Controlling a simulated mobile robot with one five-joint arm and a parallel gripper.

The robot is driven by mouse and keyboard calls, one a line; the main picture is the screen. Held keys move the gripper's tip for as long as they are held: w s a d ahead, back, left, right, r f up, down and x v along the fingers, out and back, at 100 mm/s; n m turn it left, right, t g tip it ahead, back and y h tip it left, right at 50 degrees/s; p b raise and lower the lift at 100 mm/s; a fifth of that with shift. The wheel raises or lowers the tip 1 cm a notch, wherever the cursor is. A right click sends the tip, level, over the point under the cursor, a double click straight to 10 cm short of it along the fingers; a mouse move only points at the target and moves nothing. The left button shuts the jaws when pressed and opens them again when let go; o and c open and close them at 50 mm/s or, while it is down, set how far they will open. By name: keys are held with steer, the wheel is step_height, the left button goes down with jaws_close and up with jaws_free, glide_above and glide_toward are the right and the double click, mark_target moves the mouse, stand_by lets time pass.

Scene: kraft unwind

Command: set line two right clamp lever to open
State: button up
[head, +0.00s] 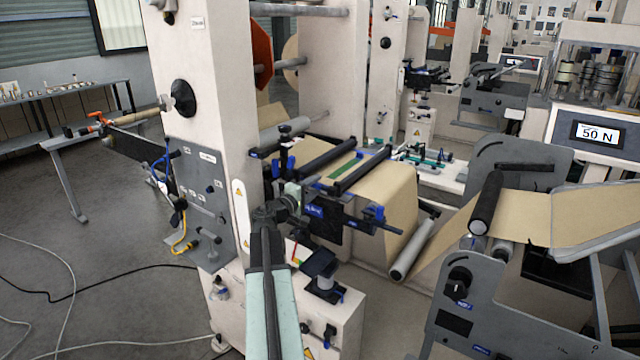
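A splice table (360,184) carries brown kraft web with a green strip, crossed by two dark clamp bars (325,160). Small blue-ended lever parts (372,214) show at its near right corner, beside a dark bracket (322,222). Which of these is the line two right clamp lever, and how it is set, I cannot tell. My arm rises from the bottom middle, and my gripper (291,197) is at the near edge of the table, left of the dark bracket. It overlaps the fittings there; contact and its fingers are too small to make out.
A white machine column (205,90) with a grey control panel (200,190) stands left of my arm. A grey frame with a dark roller (486,203) and a display reading 50 N (598,133) are at right. Cables (75,290) lie on the open floor at left.

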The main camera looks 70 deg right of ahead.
steer(key=x, duration=0.4)
steer(key=shift+d, duration=0.1)
jaws_close()
stand_by(1.2)
